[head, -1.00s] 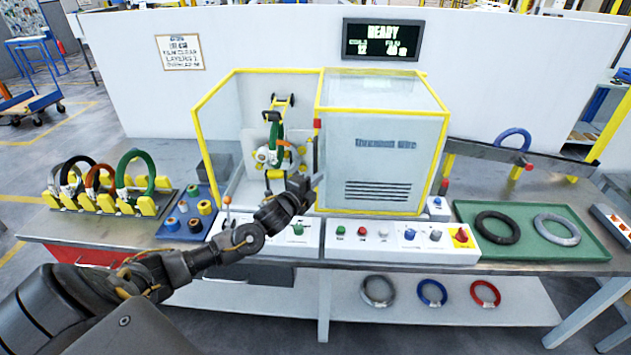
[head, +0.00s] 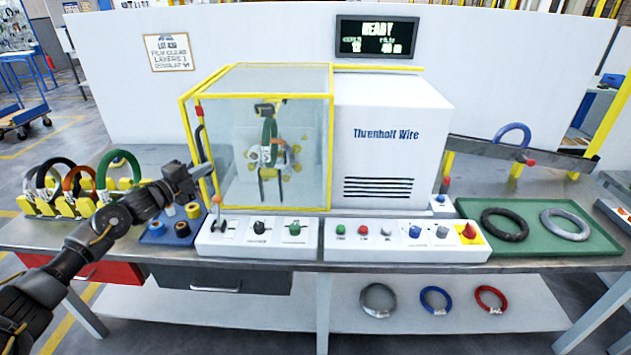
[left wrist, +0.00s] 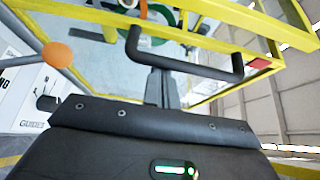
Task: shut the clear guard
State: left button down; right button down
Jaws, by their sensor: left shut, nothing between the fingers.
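The clear guard (head: 300,112), a see-through box with yellow edges, stands in front of and around the coil station in the head view. Its left edge is close to the fixed yellow frame (head: 187,125); I cannot tell whether they touch. Inside it, a green coil (head: 269,135) hangs on the wrapping head. My left gripper (head: 199,172) is shut and empty at the guard's left edge, by the dark handle. In the left wrist view the handle (left wrist: 190,66) crosses just beyond my fingers (left wrist: 160,86); contact is unclear. My right gripper is out of view.
A white machine housing (head: 390,140) is right of the guard. The control panel (head: 262,238) with a lever and knobs runs along the front. A coil rack (head: 75,205) and a blue tray of rolls (head: 152,236) are left, near my arm. A green tray (head: 470,245) is right.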

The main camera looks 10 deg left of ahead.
pick_arm(q)
jog(key=a, duration=0.3)
jog(key=shift+s+a+b, duration=0.2)
jog(key=shift+s+b, duration=0.15)
jog(key=shift+b, duration=0.05)
jog(key=s+b, duration=0.1)
jog(key=s, duration=0.8)
jog(key=shift+s+d+b, duration=0.3)
jog(key=shift+b, duration=0.1)
